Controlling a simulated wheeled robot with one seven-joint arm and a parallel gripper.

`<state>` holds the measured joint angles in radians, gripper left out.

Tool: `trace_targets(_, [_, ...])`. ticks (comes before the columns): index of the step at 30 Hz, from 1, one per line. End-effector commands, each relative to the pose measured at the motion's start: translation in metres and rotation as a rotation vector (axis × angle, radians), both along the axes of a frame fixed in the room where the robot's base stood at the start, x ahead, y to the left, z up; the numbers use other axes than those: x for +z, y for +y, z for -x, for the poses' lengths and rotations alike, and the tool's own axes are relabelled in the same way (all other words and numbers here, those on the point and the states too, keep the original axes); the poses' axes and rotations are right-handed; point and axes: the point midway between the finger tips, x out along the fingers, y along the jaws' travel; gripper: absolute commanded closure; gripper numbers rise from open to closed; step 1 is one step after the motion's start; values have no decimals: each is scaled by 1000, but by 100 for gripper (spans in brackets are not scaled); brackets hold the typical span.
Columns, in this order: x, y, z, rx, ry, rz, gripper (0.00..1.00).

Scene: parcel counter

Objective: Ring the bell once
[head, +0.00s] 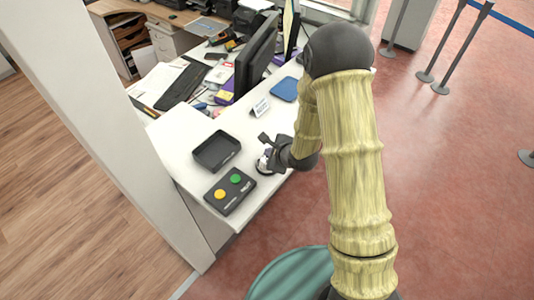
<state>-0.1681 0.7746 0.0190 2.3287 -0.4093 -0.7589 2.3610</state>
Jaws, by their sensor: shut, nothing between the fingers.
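A small silvery bell with a dark base (264,168) stands on the white counter, right of the black tray and partly hidden by my gripper. My gripper (269,154) is at the bell, shut and empty, with its fingers small and partly hidden in this view. I cannot tell whether the fingertips touch the bell or are just above it.
A black tray (217,151) and a black box with a yellow and a green button (230,191) lie left of the bell. A small sign (260,107), a blue mat (284,90) and a monitor (255,55) are farther back. A white pillar (110,110) rises at left.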

Motion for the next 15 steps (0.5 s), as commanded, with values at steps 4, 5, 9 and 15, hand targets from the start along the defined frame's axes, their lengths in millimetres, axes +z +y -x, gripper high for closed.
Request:
trace_targets(4, [2, 0, 0, 0, 1, 1, 100])
trace_targets(5, [2, 0, 0, 0, 1, 1, 100])
trace_targets(9, [2, 0, 0, 0, 0, 0, 100])
trace_targets(15, [15, -1, 0, -2, -1, 0, 100])
